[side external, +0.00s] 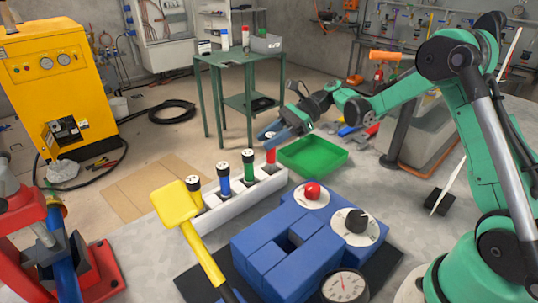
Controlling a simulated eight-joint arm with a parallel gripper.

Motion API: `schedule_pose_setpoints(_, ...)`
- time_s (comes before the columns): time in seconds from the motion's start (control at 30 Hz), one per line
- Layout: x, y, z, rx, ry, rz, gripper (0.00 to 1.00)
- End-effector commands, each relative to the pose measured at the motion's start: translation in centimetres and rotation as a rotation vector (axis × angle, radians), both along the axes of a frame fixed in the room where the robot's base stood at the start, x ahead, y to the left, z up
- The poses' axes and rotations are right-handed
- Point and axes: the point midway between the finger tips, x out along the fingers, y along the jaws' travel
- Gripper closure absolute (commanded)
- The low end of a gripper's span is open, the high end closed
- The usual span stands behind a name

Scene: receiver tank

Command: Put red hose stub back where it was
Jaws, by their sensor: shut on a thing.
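The red hose stub (270,156) is upright at the far right end of the white rack (232,199). My gripper (270,137) is shut on its top from above. The stub's lower end is at the rack's end slot; I cannot tell whether it is seated or just above it.
A green tray (313,157) lies right of the rack. A blue block fixture (285,250) with a red knob (312,190) and a black knob (356,221) is in front. A yellow paddle-shaped thing (175,204) rises before the rack's left end. A red clamp (60,250) stands left.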

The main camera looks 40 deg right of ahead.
Motion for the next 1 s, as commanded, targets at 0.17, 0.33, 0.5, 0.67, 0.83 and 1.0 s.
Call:
schedule_pose_setpoints(0.17,0.0,0.0,-1.4,0.0,0.0,0.0,1.0)
schedule_pose_setpoints(0.33,0.0,0.0,-1.4,0.0,0.0,0.0,1.0)
schedule_pose_setpoints(0.5,0.0,0.0,-1.7,0.0,0.0,0.0,1.0)
schedule_pose_setpoints(0.67,0.0,0.0,-1.7,0.0,0.0,0.0,0.37)
schedule_pose_setpoints(0.83,0.0,0.0,-1.6,0.0,0.0,0.0,0.37)
schedule_pose_setpoints(1.0,-0.1,-0.2,-1.2,0.0,0.0,-0.001,0.37)
